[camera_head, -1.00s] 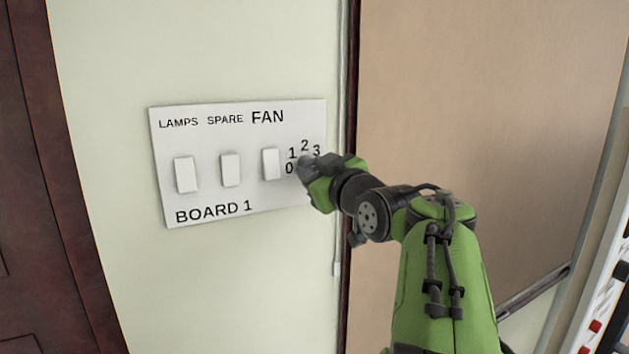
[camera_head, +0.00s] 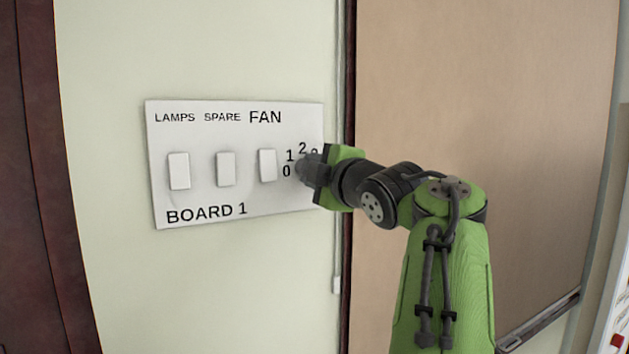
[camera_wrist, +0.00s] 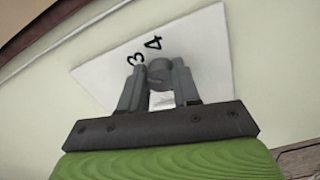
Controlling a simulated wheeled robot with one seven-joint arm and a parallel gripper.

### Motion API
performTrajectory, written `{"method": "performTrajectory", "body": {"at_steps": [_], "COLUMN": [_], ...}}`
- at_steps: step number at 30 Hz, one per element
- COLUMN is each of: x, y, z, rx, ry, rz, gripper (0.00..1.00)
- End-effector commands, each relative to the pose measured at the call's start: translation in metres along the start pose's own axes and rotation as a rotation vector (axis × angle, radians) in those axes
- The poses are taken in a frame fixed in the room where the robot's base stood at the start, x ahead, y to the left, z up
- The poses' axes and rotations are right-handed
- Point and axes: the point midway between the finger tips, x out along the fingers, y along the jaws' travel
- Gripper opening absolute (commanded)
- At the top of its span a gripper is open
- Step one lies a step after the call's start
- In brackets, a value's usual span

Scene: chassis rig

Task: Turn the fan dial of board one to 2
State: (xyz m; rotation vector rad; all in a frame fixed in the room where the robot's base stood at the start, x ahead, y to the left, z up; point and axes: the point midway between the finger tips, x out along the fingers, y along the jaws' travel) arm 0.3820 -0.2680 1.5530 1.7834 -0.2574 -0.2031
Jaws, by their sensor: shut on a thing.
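Board one (camera_head: 205,202) is a white panel on the wall in the head view, marked LAMPS, SPARE, FAN and BOARD 1. The fan dial (camera_wrist: 160,72) is a grey round knob at the right of the board, among printed numbers. My gripper (camera_head: 306,170) is at the dial, with its fingers closed on it from both sides. In the wrist view my gripper (camera_wrist: 160,85) has a finger on each side of the knob, and 3 and 4 show beyond it. In the head view my gripper hides most of the dial and part of the 3. The dial's pointer position cannot be told.
Three white rocker switches, under LAMPS (camera_head: 179,171), SPARE (camera_head: 226,169) and FAN (camera_head: 268,165), sit left of the dial. A thin cable runs down the wall right of the board. A brown board (camera_head: 480,100) with a dark frame stands behind my arm.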

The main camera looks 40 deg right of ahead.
Motion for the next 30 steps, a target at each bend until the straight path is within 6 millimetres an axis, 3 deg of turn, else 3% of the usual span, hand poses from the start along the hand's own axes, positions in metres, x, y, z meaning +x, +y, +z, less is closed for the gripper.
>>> {"method": "performTrajectory", "body": {"at_steps": [15, 30], "x": [0.0006, 0.0005], "y": [-0.0006, 0.0006], "z": [0.0011, 0.0003], "rx": [-0.437, -0.612], "ry": [-0.001, 0.0], "rz": [-0.008, -0.009], "gripper": [0.01, 0.01]}}
